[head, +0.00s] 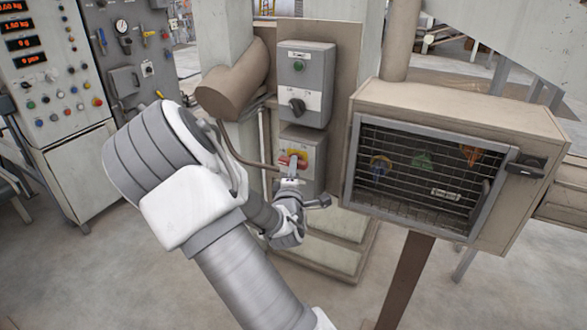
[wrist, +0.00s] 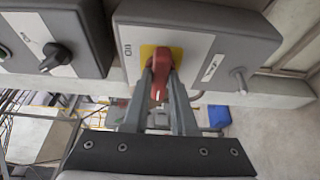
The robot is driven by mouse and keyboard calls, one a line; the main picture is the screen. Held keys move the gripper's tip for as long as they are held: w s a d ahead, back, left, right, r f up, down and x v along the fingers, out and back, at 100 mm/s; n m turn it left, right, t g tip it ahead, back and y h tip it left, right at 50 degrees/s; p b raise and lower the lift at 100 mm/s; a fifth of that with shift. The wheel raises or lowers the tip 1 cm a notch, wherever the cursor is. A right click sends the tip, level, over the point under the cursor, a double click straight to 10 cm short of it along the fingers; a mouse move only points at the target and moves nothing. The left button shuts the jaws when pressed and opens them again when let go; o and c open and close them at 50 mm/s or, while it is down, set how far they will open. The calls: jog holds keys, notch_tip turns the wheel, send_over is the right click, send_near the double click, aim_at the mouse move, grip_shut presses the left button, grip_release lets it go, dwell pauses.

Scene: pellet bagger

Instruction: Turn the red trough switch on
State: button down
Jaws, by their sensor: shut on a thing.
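The red trough switch (wrist: 159,72) is a red rotary handle on a yellow plate, on the front of a small grey box (wrist: 205,50). In the head view the red switch (head: 286,160) shows on the lower box of the post, partly hidden by my gripper. My gripper (wrist: 160,78) reaches the box from the front, its two fingers on either side of the red handle and shut on it. In the wrist view the handle points along the fingers, towards my palm. In the head view my gripper (head: 290,178) is small and its fingers are hard to make out.
A grey box with a green button and a black knob (head: 297,105) sits just above the switch. A brown pipe (head: 232,88) is to the left. A cabinet with a wire mesh front (head: 425,175) stands close on the right. A control panel (head: 50,75) is at the far left.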

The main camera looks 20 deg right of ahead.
jog(key=shift+f+m+b, duration=0.2)
jog(key=shift+m+b, duration=0.1)
jog(key=shift+b, duration=0.2)
jog(key=m+h+b, duration=0.3)
jog(key=m+b, duration=0.4)
jog(key=b, duration=0.1)
jog(key=m+g+h+b, duration=0.1)
jog(key=m+h+b, duration=0.2)
jog(key=m+b, duration=0.4)
jog(key=w+f+m+g+h+b, duration=0.1)
jog(key=m+h+b, duration=0.1)
jog(key=m+b, duration=0.5)
jog(key=shift+a+m+h+b, duration=0.3)
jog(key=shift+a+h+b, duration=0.1)
jog(key=shift+b, duration=0.4)
jog(key=shift+m, duration=0.3)
jog(key=c, duration=0.7)
grip_release()
